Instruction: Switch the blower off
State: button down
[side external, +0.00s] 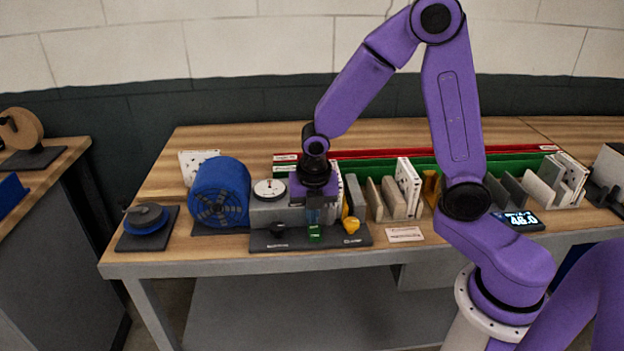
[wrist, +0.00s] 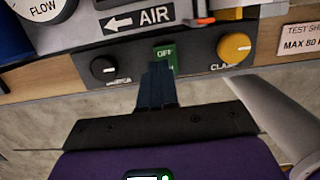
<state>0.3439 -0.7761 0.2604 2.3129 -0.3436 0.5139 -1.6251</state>
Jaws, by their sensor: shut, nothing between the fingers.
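The blue blower (side external: 220,192) stands on the left part of the bench. In front of the grey box is a dark control panel (side external: 268,240) with a green switch (side external: 315,236). The wrist view shows the switch (wrist: 165,52) up close; its upper part reads "OFF" and its lower part is partly hidden by my fingers. My gripper (wrist: 157,72) is shut and empty, pointing at the switch. Its tips are at or very near the switch's lower part; I cannot tell if they touch. In the side view my gripper (side external: 314,218) is just above the switch.
A black knob (wrist: 104,68) is left of the switch and a yellow knob (wrist: 234,47) right of it. A round FLOW gauge (side external: 269,187) sits on the box. Upright filters and panels (side external: 395,197) stand to the right. A blue disc (side external: 146,220) lies far left.

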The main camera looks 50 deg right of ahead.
aim_at(315, 238)
notch_tip(315, 238, up, 11)
jog(key=s+a, duration=0.1)
dwell(0.3)
jog(key=shift+s+d+r, duration=0.1)
jog(key=shift+s+d, duration=0.05)
jog(key=shift+s, duration=0.1)
dwell(0.4)
jog(key=f, duration=0.4)
jog(key=w+d+f, duration=0.1)
jog(key=f, duration=0.8)
jog(key=shift+w+d+f, duration=0.35)
jog(key=shift+w+f, duration=0.05)
